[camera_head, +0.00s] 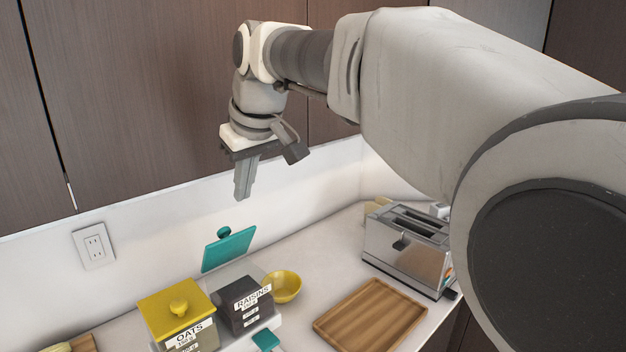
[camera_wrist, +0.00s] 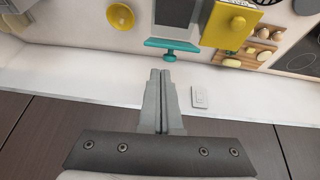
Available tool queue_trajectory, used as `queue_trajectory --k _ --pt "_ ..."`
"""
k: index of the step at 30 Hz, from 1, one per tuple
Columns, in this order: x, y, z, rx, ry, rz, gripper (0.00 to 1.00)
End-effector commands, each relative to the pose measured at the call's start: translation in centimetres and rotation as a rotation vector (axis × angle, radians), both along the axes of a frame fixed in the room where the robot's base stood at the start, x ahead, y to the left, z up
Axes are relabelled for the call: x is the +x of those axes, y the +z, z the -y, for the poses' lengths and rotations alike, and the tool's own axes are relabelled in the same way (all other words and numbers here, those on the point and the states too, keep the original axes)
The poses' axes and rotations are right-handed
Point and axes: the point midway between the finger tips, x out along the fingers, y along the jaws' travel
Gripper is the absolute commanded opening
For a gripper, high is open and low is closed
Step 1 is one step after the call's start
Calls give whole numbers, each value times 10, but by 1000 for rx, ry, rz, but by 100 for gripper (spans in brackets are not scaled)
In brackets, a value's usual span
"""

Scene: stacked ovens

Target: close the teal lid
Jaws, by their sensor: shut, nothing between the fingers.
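The teal lid (camera_head: 229,249) stands raised and tilted open at the back of the dark raisins canister (camera_head: 239,304), with its round knob toward the wall. It also shows in the wrist view as a teal edge with its knob (camera_wrist: 171,50). My gripper (camera_head: 242,196) is shut and empty, pointing down above the lid and near the wall. In the wrist view my gripper's fingertips (camera_wrist: 161,72) are close together, lined up just below the lid's knob in the picture. I cannot tell whether they touch it; in the head view they look apart.
A yellow-lidded oats canister (camera_head: 179,310) stands left of the raisins canister. A yellow bowl (camera_head: 282,287) is to its right. A wooden tray (camera_head: 370,317) and a toaster (camera_head: 406,247) are farther right. The wall and upper cabinets (camera_head: 150,100) are close behind my gripper.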

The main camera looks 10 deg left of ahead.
Motion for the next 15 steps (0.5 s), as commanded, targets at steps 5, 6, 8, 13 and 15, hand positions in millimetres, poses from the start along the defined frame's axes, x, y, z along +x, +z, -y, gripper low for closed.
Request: queue_trajectory --k 5,6,8,13,15 --pt "-1 16 -31 -11 60 6 0" --pt "-1 17 -34 -12 66 6 0" --pt "0 15 -36 -12 70 7 0" --pt "5 -5 -42 -14 70 4 0" --pt "9 -17 -46 -14 70 4 0"
